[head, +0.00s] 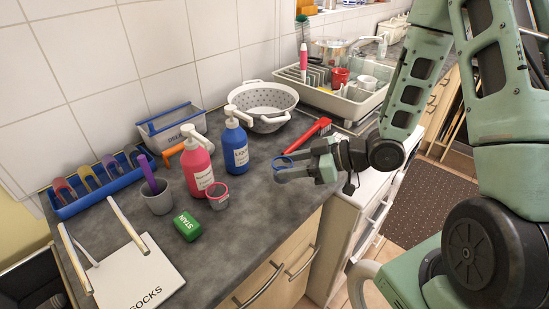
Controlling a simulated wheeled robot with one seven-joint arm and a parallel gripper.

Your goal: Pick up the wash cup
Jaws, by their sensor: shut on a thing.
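My gripper (284,170) reaches in from the right over the front edge of the dark worktop. It is shut on a small blue-rimmed thing (282,162), which looks like a cup. Only its round blue rim shows clearly; the fingers hide most of its body. I cannot tell whether it is clear of the worktop. A similar small grey cup with a pink rim (216,196) stands to the left, in front of the red pump bottle (197,168). A larger grey cup (158,201) holding a purple-handled tool stands further left. No label marks which is the wash cup.
A blue pump bottle (235,147) stands left of my gripper, and a red-handled tool (305,134) lies behind it. A green box (187,226), white rack (135,277), colander (268,102) and dish drainer (357,105) also occupy the worktop. Worktop in front of the blue bottle is bare.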

